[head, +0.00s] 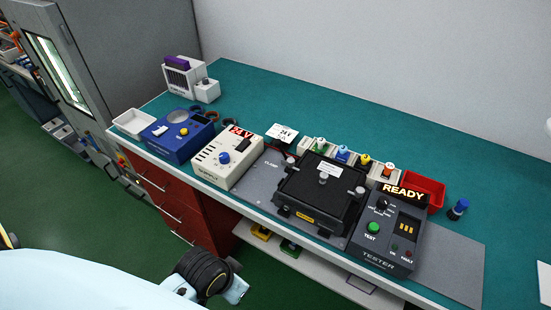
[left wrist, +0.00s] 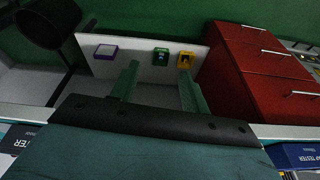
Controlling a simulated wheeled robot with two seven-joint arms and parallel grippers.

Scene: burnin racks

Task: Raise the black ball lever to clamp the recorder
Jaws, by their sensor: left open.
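The recorder (head: 318,192) is a black box lying on a grey plate (head: 257,182) on the bench. In the head view only part of my left arm shows at the bottom. My right gripper is out of view.
A tester (head: 388,238) reading READY stands right of the recorder. A cream box (head: 228,158) and blue tester (head: 178,137) stand left. Coloured-top items and a red bin (head: 424,188) are behind. Red drawers (left wrist: 262,75) and a low shelf (left wrist: 145,68) lie below. The back bench is clear.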

